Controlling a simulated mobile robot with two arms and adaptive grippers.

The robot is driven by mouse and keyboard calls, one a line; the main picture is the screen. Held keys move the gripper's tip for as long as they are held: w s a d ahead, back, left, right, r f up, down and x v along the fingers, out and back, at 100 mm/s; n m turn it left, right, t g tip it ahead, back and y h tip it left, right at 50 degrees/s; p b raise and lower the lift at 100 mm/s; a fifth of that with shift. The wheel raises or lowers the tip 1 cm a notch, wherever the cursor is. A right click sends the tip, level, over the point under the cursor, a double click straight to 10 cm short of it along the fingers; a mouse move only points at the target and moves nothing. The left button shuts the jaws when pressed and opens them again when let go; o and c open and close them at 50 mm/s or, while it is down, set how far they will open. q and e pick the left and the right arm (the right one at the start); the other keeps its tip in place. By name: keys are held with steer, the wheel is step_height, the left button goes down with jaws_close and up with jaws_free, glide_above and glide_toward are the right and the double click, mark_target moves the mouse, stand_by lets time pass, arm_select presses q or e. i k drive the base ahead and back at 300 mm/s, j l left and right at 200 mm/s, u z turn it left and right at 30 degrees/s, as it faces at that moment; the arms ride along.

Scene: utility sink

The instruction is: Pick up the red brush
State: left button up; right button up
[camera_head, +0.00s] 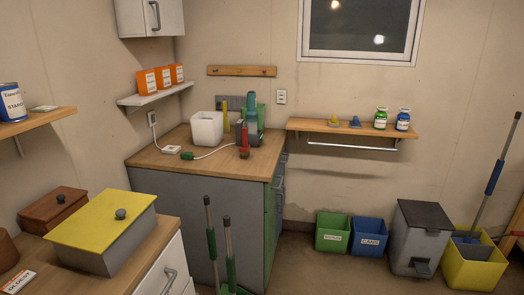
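A small red upright item, which looks like the red brush (244,142), stands on the wooden top of the grey cabinet (205,184), near its front right edge. Its bristles cannot be made out at this size. It stands just in front of a dark grey device and a green and teal item (251,108). Neither of my grippers is in view.
A white bin (206,129) and a white cable with a green end (187,155) are on the same top. Two green-gripped poles (229,250) rise before the cabinet. A yellow-lidded box (100,216) stands at front left. Green and blue bins (367,235) stand at right.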

mark_target(245, 148)
steer(key=i+u, duration=0.1)
steer(key=u, duration=0.15)
steer(key=i+u, duration=0.25)
steer(key=i+l+u, duration=0.15)
steer(key=u, duration=0.15)
steer(key=i+l+u, duration=0.1)
steer(key=l+u, duration=0.55)
steer(key=i, duration=0.05)
